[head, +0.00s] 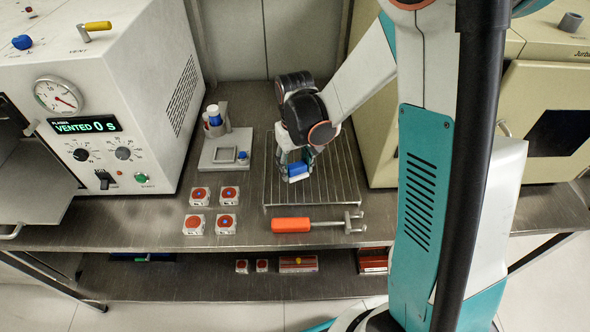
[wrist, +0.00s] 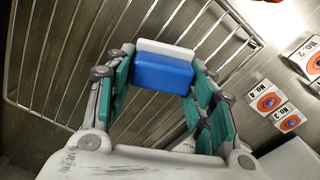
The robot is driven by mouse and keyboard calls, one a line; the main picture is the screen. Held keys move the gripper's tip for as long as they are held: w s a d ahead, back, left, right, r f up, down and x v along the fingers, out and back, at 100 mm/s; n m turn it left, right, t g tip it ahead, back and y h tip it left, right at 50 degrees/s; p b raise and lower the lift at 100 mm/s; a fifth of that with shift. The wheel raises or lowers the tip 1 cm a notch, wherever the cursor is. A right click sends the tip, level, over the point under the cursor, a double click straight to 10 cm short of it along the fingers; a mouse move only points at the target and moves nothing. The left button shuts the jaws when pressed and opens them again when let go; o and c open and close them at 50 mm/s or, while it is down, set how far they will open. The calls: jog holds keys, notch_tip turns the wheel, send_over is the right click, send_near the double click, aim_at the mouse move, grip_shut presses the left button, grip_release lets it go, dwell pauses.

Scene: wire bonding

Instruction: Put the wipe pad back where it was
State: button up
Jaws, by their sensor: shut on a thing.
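The wipe pad (head: 298,170) is a small blue block with a white layer on one face. My gripper (head: 293,163) is shut on it, above the wire rack (head: 338,190). In the wrist view the pad (wrist: 163,72) sits between the green-padded fingers of my gripper (wrist: 160,85), its white layer on the far side. I cannot tell how far it is above the rack bars. A white stand (head: 211,162) left of the rack holds a blue-capped bottle (head: 214,116) and has an empty-looking square frame (head: 230,155) in front.
Several white boxes with red discs (head: 227,224) stand in front of the stand. An orange-handled tool (head: 291,225) lies along the bench's front. A plasma machine (head: 150,60) is at left, and a beige machine (head: 540,90) is at right.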

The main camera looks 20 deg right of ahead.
jog(key=shift+f, duration=0.55)
jog(key=shift+f, duration=0.15)
jog(key=o, duration=1)
jog(key=shift+c, duration=0.2)
